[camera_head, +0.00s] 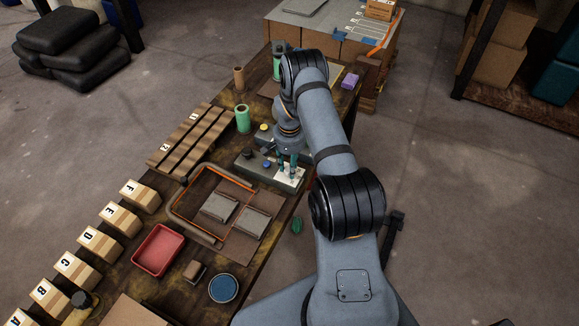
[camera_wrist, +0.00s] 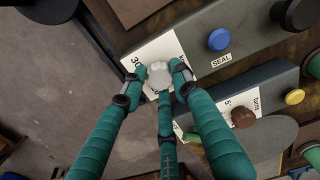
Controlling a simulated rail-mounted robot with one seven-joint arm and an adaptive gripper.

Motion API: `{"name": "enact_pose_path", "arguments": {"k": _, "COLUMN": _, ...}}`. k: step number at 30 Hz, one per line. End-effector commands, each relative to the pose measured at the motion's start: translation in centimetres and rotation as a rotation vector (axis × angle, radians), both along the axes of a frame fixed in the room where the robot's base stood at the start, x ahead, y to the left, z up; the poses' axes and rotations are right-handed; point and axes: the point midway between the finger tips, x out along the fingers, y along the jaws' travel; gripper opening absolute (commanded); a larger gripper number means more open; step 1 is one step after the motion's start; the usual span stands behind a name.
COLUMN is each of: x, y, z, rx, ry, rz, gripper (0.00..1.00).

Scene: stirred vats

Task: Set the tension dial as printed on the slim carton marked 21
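A pale, lobed dial (camera_wrist: 158,76) sits on a white printed scale plate (camera_wrist: 150,50) in the wrist view. The number 30 shows at the plate's left; my fingers hide much of the rest. My gripper (camera_wrist: 160,72) has teal fingers close around the dial, and they appear to touch it from both sides and below. In the head view my gripper (camera_head: 289,165) is down at the white plate (camera_head: 289,178) on a grey panel. I cannot make out a slim carton marked 21 in either view.
A blue button (camera_wrist: 219,40) marked SEAL is right of the dial. A second panel holds a brown knob (camera_wrist: 243,117) and a yellow button (camera_wrist: 294,97). Lettered cartons (camera_head: 101,243), a red tray (camera_head: 159,246) and a slatted rack (camera_head: 192,140) stand left on the bench.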

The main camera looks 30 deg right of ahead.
Motion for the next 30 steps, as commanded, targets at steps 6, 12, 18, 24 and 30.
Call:
{"name": "enact_pose_path", "arguments": {"k": 6, "x": -0.04, "y": 0.05, "z": 0.01, "rx": 0.001, "ry": 0.001, "rz": 0.0, "gripper": 0.13}}
{"name": "enact_pose_path", "arguments": {"k": 12, "x": -0.04, "y": 0.06, "z": 0.01, "rx": 0.001, "ry": 0.002, "rz": 0.0, "gripper": 0.03}}
{"name": "enact_pose_path", "arguments": {"k": 18, "x": 0.04, "y": 0.1, "z": -0.61, "rx": 0.001, "ry": -0.001, "rz": 0.108, "gripper": 0.03}}
{"name": "enact_pose_path", "arguments": {"k": 24, "x": 0.0, "y": 0.05, "z": -0.61, "rx": 0.0, "ry": 0.0, "rz": 0.346, "gripper": 0.03}}
{"name": "enact_pose_path", "arguments": {"k": 30, "x": -0.06, "y": 0.08, "z": -0.13, "rx": 0.002, "ry": 0.001, "rz": 0.461, "gripper": 0.03}}
